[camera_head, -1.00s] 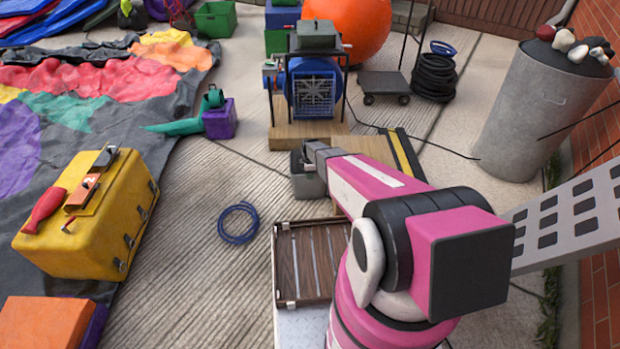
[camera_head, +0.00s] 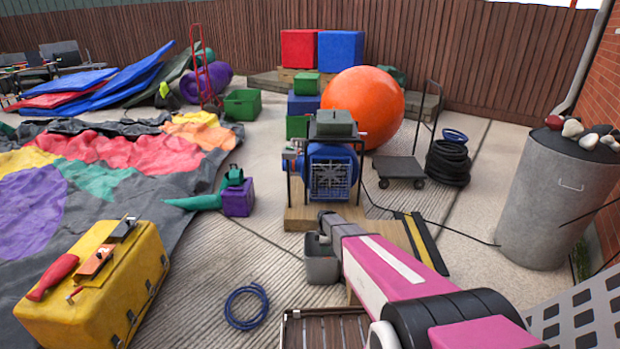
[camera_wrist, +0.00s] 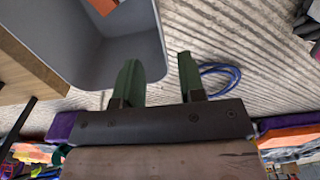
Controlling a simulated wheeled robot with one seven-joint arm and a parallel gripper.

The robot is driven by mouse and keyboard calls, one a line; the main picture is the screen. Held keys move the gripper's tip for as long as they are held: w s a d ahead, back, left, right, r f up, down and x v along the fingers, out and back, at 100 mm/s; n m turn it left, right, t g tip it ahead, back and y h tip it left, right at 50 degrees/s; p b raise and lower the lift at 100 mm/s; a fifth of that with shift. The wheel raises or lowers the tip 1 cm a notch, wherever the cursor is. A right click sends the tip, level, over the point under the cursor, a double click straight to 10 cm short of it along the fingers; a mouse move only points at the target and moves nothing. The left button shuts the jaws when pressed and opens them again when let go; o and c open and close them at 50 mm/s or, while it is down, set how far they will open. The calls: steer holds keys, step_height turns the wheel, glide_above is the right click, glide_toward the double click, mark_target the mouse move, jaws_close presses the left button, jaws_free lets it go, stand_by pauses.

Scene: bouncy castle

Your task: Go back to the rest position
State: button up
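My gripper (camera_wrist: 158,78) shows in the wrist view with two green fingers standing apart and nothing between them. In the head view, my gripper (camera_head: 325,222) is at the end of my pink arm, just above or beside a small grey bin (camera_head: 321,270). In the wrist view the grey bin (camera_wrist: 148,45) is at the upper left, close to the left finger. An orange-red item (camera_wrist: 101,5) shows inside the bin, partly cut off by the frame edge.
A blue blower (camera_head: 331,170) stands on a wooden board beyond the bin. A yellow toolbox (camera_head: 100,290) with tools on top is at left. A blue hose coil (camera_head: 246,307) lies on the concrete.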

steer(key=s+d+r+m, duration=0.3)
steer(key=s+r+m, duration=0.5)
steer(key=s+r, duration=0.5)
steer(key=s+d+r+m, duration=0.3)
steer(key=s+r+m, duration=0.6)
steer(key=s+r, duration=0.4)
steer(key=s, duration=0.2)
steer(key=shift+s+d+r, duration=0.3)
steer(key=shift+s+r, duration=0.1)
